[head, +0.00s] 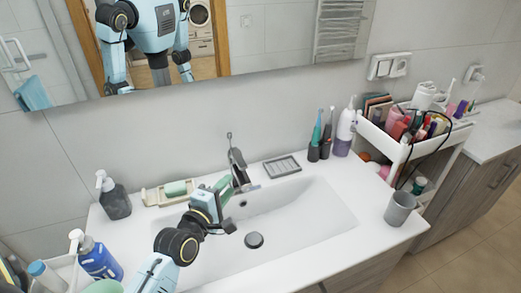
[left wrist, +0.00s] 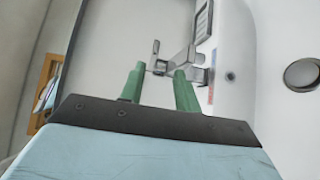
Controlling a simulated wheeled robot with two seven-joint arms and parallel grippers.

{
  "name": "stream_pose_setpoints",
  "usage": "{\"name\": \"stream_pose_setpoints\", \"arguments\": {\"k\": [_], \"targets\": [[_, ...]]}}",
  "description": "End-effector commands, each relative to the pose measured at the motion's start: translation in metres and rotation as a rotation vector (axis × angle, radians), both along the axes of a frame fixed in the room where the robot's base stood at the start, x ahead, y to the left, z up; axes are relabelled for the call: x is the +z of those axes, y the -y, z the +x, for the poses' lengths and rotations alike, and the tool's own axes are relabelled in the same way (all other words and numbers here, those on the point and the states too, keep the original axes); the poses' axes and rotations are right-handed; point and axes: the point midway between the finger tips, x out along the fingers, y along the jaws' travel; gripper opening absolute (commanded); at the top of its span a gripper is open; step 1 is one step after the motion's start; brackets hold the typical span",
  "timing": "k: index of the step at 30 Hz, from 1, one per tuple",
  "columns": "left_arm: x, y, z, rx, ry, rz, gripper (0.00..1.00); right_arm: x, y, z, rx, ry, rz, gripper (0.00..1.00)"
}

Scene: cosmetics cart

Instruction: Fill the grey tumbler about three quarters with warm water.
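The grey tumbler (head: 400,208) stands upright at the right end of the white counter, beside the basin; its inside is too small to read. The faucet (head: 240,172) rises behind the basin with its lever up. My left gripper (head: 227,183) is at the faucet's left side, over the back of the basin. In the left wrist view its two green fingers (left wrist: 158,72) are apart, with nothing between them. The faucet (left wrist: 188,58) lies just beyond the fingertips; I cannot tell whether they touch. No water stream shows. My right gripper is out of view.
The basin (head: 310,208) is empty, with a round drain (head: 254,240). A soap dish (head: 166,194), dark dispenser (head: 114,198) and blue bottle (head: 98,258) stand left. A grey tray (head: 281,166) and toothbrushes (head: 316,140) stand behind. A loaded cart (head: 385,142) stands right.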

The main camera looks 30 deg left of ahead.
Motion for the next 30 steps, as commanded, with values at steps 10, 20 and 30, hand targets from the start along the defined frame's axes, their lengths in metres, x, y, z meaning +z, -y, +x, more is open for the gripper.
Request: {"name": "stream_pose_setpoints", "arguments": {"k": [10,20,30], "targets": [[-0.003,-0.004,0.044,0.003,0.006,-0.006,0.32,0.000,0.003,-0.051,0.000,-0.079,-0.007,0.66],[-0.009,-0.009,0.106,0.003,0.004,-0.003,0.32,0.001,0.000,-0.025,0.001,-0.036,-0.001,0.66],[-0.012,-0.011,0.131,0.003,0.002,-0.005,0.32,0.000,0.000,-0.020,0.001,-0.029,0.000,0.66]]}}
